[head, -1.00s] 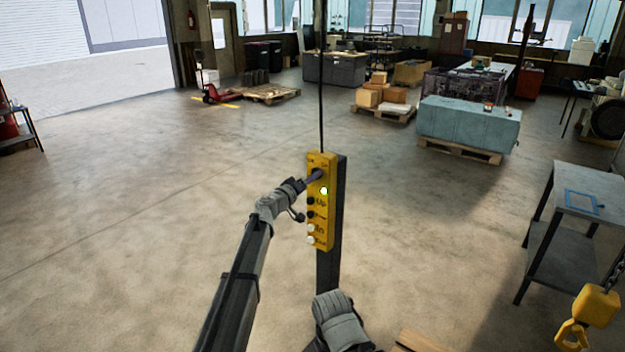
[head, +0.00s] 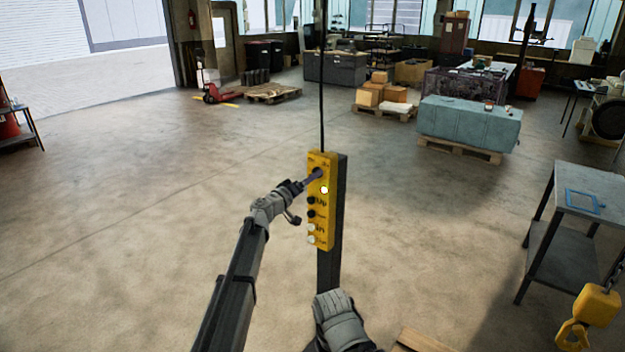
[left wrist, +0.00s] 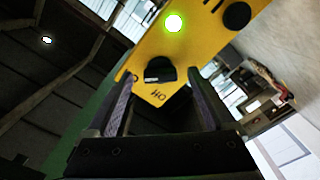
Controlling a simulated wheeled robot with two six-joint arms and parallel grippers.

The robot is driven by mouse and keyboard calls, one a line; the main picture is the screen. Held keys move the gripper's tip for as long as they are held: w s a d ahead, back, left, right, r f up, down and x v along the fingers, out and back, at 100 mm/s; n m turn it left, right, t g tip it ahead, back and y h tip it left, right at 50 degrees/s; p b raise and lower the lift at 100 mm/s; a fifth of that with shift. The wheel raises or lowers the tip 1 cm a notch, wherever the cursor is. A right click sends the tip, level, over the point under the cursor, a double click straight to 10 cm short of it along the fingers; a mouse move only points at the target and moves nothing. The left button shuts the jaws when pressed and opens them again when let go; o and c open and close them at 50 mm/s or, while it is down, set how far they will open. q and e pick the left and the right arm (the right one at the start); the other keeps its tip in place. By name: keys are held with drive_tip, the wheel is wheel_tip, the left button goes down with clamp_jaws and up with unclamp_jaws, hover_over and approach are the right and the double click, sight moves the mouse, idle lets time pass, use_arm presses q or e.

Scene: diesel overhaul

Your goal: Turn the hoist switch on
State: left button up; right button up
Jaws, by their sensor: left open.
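The yellow hoist control box (head: 321,215) stands upright on a dark post, with a column of buttons below a lit lamp. The black rotary hoist switch (left wrist: 160,70) is near the box's top end, with a partly readable label beside it. My left gripper (head: 318,173) is at the switch in the head view. In the left wrist view my left gripper (left wrist: 161,84) is open, with a finger on either side of the knob; contact cannot be told. The lamp (left wrist: 174,23) glows green there, but in the head view it looks white with a reddish rim.
A dark cable runs up from the box. A yellow hoist hook (head: 590,310) hangs at the lower right, near a grey metal table (head: 590,190). A teal covered block (head: 470,122) sits on a pallet farther back. The floor left of the box is clear.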

use_arm(q)
drive_tip(key=v, duration=0.5)
drive_tip(key=shift+s+a, duration=0.2)
drive_tip(key=shift+s, duration=0.1)
drive_tip(key=s+f+m+g+y, duration=0.2)
drive_tip(key=s+f+g, duration=0.2)
drive_tip(key=s+f, duration=0.5)
drive_tip(key=s+f+m+g+y, duration=0.15)
drive_tip(key=s+f+g, duration=0.4)
drive_tip(key=s, duration=0.75)
drive_tip(key=s+a+f+n+g+y, duration=0.1)
drive_tip(key=s+a+f+g+y, duration=0.1)
drive_tip(key=s+a+f+y, duration=0.5)
drive_tip(key=s+a+n+g, duration=0.1)
drive_tip(key=s+a+g, duration=0.1)
drive_tip(key=s+a, duration=0.65)
drive_tip(key=s+d+f+m+b, duration=0.2)
drive_tip(key=s+d+f+b, duration=0.2)
drive_tip(key=d, duration=0.3)
drive_tip(key=s+d+f+m+g+y+b, duration=0.1)
drive_tip(key=s+d+f+m+b, duration=0.1)
drive_tip(key=s+d+f+b, duration=0.2)
wheel_tip(320, 180, down, 3)
drive_tip(key=d+b, duration=0.3)
drive_tip(key=shift+f, duration=0.2)
